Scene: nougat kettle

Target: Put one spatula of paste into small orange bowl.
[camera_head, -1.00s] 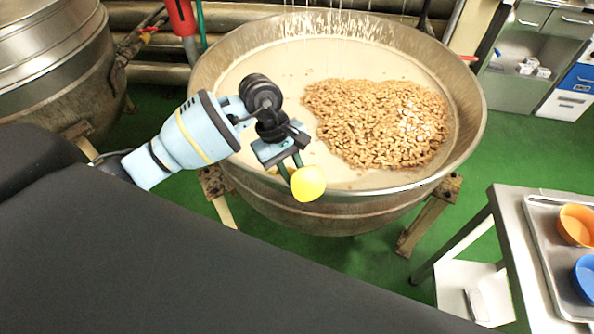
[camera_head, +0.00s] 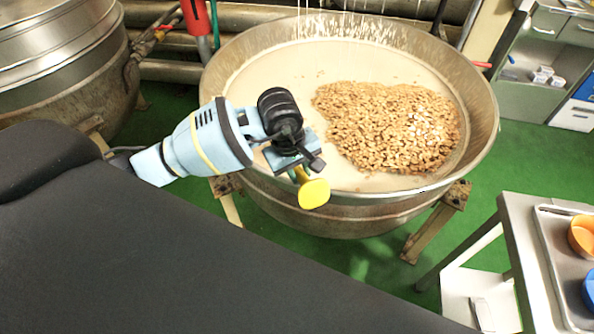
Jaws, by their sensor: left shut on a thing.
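My left gripper (camera_head: 302,172) is in front of the near rim of the big kettle (camera_head: 480,120). It is shut on a tool with a yellow end, which I take to be the spatula (camera_head: 314,193). Most of the spatula is hidden by the gripper, and I cannot tell whether it carries paste. The kettle holds pale paste (camera_head: 262,78) with a heap of nuts (camera_head: 390,125) on its right side. The small orange bowl (camera_head: 583,236) stands on a tray at the right edge, partly cut off. My right gripper is not in view.
The metal tray (camera_head: 549,232) lies on a steel table (camera_head: 517,222) at the right, with a blue bowl (camera_head: 589,290) below the orange one. Another metal vessel (camera_head: 60,75) stands at the left. Green floor (camera_head: 380,255) lies open between kettle and table.

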